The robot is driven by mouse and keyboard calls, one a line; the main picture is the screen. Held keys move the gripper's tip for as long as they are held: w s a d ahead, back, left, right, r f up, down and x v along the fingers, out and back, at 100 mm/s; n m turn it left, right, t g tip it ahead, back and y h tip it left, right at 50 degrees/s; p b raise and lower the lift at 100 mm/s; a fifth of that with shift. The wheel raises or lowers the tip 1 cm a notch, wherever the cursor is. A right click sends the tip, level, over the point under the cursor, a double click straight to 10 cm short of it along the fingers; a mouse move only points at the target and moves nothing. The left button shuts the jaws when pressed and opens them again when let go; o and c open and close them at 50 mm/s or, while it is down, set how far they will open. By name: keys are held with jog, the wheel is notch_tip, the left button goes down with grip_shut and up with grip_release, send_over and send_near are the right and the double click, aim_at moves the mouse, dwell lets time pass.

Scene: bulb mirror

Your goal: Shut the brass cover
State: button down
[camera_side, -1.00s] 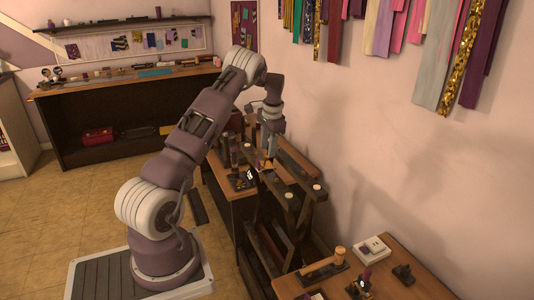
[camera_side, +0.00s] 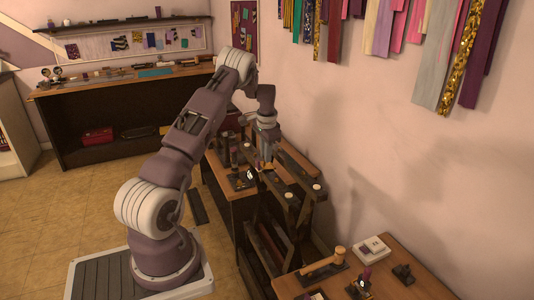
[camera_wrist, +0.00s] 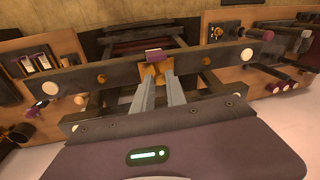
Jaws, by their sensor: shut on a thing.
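The brass cover (camera_wrist: 157,74) is a small golden piece at the middle of a dark beam in the wrist view, with a purple block (camera_wrist: 154,56) at its far edge. My gripper (camera_wrist: 158,76) reaches it from the near side, with both grey fingertips against the brass and closed on it. The fingertips hide part of the cover, and I cannot tell how far it stands open. In the side view my gripper (camera_side: 266,163) points down at the dark wooden frame, where the cover is too small to make out.
Dark beams with pale round ends (camera_wrist: 247,55) cross on both sides of my fingers. In the side view a second table (camera_side: 400,290) holds small tools and a white box (camera_side: 371,248). The wall is close at right.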

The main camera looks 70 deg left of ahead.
jog(key=shift+s+f+t, duration=0.35)
jog(key=shift+s+t, duration=0.3)
jog(key=shift+t, duration=0.45)
jog(key=c, duration=1.4)
grip_release()
jog(key=shift+w, duration=0.1)
jog(key=shift+o, duration=0.2)
jog(key=v, duration=0.7)
